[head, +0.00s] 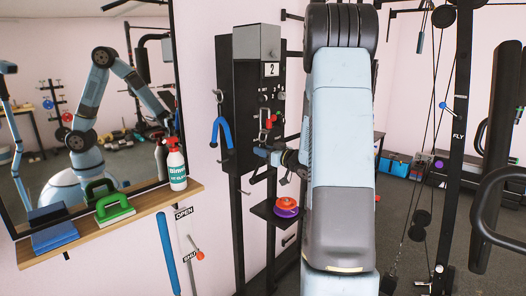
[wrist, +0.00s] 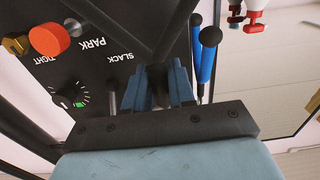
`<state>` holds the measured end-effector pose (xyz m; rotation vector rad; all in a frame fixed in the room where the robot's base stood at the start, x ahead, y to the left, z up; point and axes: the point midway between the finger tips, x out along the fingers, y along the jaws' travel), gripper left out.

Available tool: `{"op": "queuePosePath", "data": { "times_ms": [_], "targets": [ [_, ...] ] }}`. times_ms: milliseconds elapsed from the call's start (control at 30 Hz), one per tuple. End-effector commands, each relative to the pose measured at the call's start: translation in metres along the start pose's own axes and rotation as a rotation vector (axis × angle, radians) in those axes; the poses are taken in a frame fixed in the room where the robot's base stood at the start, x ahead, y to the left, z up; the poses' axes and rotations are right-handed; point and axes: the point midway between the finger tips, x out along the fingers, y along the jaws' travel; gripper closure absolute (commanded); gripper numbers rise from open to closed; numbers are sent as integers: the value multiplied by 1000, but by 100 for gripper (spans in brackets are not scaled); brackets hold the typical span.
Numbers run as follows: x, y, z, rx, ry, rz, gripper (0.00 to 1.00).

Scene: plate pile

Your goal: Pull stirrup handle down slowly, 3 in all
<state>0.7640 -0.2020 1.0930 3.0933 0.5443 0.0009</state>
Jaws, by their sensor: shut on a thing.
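What this bar belongs to is largely hidden. A blue piece (wrist: 206,60) with a black ball knob (wrist: 210,36) beside it stands right of the fingers.
In the wrist view the panel has a red knob (wrist: 49,39), a dial (wrist: 70,95) and the words PARK, SLACK and TIGHT. A wooden shelf (head: 150,203) holds a spray bottle (head: 176,165) and a green tool (head: 114,208) below a mirror. A weight machine (head: 450,130) stands right.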

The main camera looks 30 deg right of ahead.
Motion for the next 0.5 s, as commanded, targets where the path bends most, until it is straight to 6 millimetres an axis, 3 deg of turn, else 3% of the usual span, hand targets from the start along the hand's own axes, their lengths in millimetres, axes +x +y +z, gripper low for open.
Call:
{"op": "queuePosePath", "data": {
  "times_ms": [300, 500],
  "targets": [
    [0, -1, 23, 4, -5, 0, 100],
    [0, -1, 24, 3, -4, 0, 100]
  ]
}}
